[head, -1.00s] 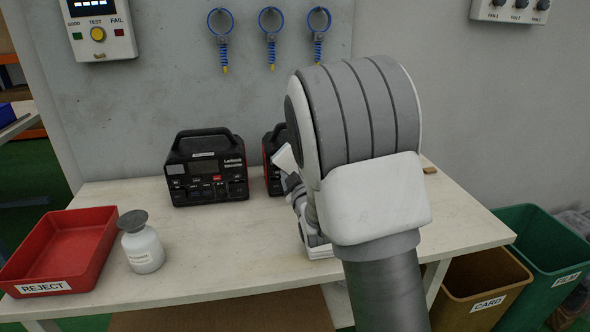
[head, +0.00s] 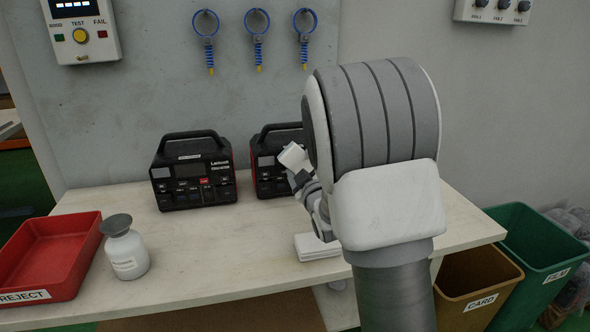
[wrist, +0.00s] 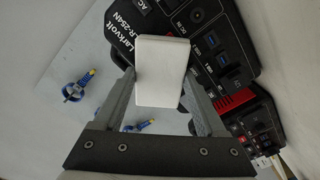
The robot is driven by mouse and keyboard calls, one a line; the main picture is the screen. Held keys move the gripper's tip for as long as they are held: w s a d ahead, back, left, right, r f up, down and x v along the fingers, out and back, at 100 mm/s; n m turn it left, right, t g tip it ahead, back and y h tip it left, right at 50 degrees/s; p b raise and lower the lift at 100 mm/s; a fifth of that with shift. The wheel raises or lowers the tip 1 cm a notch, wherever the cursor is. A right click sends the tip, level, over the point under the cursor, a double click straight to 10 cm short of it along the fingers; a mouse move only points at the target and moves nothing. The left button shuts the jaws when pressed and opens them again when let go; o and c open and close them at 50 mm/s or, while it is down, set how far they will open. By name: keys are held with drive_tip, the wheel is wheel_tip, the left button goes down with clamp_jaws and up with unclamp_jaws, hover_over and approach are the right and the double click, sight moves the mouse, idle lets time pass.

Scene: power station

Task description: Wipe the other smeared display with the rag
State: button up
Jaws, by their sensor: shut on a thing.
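My gripper (wrist: 172,100) is shut on a white folded rag (wrist: 162,70), held between both fingers. In the head view the rag (head: 293,155) is in front of the right black power station (head: 266,140), which also fills the top of the wrist view (wrist: 200,45). I cannot tell whether the rag touches it. Rag and arm hide much of its front, and I cannot see its display. The left power station (head: 192,150) stands beside it, its small dark display (head: 188,170) in view; smears cannot be made out. It also shows in the wrist view (wrist: 262,128).
A white flat stack (head: 316,246) lies on the table (head: 220,245) below my gripper. A white bottle (head: 126,250) and a red reject tray (head: 75,225) are at the left. Bins (head: 478,285) stand right. Blue coiled hooks (head: 257,30) hang on the wall.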

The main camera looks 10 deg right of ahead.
drive_tip(key=shift+d+b, duration=0.35)
drive_tip(key=shift+d, duration=1.05)
drive_tip(key=shift+w+a, duration=0.15)
drive_tip(key=shift+a, duration=1.95)
drive_tip(key=a, duration=0.3)
drive_tip(key=shift+a, duration=0.2)
drive_tip(key=s, duration=0.6)
drive_tip(key=shift+s+d, duration=0.1)
drive_tip(key=shift+s, duration=0.1)
drive_tip(key=shift+s, duration=1.4)
